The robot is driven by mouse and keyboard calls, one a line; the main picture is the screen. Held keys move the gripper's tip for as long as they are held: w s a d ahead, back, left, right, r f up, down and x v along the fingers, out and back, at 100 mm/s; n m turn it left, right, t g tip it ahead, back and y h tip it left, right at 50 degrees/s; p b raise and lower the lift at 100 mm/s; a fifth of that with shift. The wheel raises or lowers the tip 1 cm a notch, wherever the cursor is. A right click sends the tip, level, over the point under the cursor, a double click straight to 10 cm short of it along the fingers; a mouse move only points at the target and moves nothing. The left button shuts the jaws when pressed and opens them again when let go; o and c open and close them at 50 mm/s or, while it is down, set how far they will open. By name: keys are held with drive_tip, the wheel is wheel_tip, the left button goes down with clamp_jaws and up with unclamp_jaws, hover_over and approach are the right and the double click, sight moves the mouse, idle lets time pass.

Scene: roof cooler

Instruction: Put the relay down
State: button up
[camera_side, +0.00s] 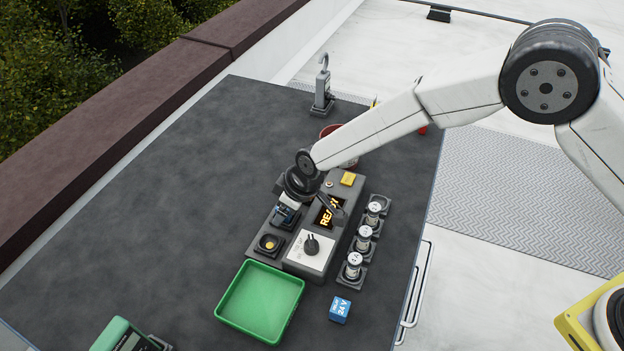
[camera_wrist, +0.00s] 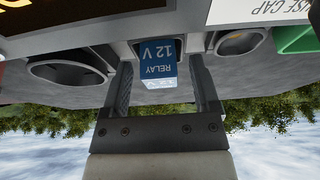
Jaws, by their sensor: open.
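A blue relay marked "RELAY 12 V" (camera_wrist: 160,68) is between the fingers of my gripper (camera_wrist: 161,92) in the wrist view, label upside down. My fingers are open, one on each side of it. In the side view my gripper (camera_side: 287,214) points down at the left of the dark tester, and the relay is mostly hidden at its tips. It appears to be at a square dark holder beside the tester; how deep it sits is not clear. A second blue relay, marked "24 V" (camera_side: 340,310), lies on the table right of the green tray.
The tester's display (camera_side: 328,212) reads "READY", above a dial (camera_side: 311,244). A round socket (camera_side: 269,244) sits in front of the gripper. Silver cylinders (camera_side: 364,239) stand in holders at right. A green tray (camera_side: 259,301) is in front.

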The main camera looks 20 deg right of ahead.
drive_tip(key=v, duration=1.2)
drive_tip(key=shift+r, duration=0.15)
idle(0.3)
drive_tip(key=shift+d, duration=0.1)
idle(0.4)
drive_tip(key=s+d+r+m+h, duration=0.1)
drive_tip(key=s+d+m, duration=0.25)
drive_tip(key=d, duration=0.85)
drive_tip(key=s+d+r+m+h, duration=0.1)
drive_tip(key=s+d+m, duration=0.3)
drive_tip(key=d, duration=0.8)
drive_tip(key=s+d+m+h, duration=0.1)
drive_tip(key=s+d, duration=0.6)
drive_tip(key=s, duration=0.2)
drive_tip(key=shift+f+g, duration=0.3)
drive_tip(key=shift+f, duration=0.05)
drive_tip(key=shift+m, duration=0.25)
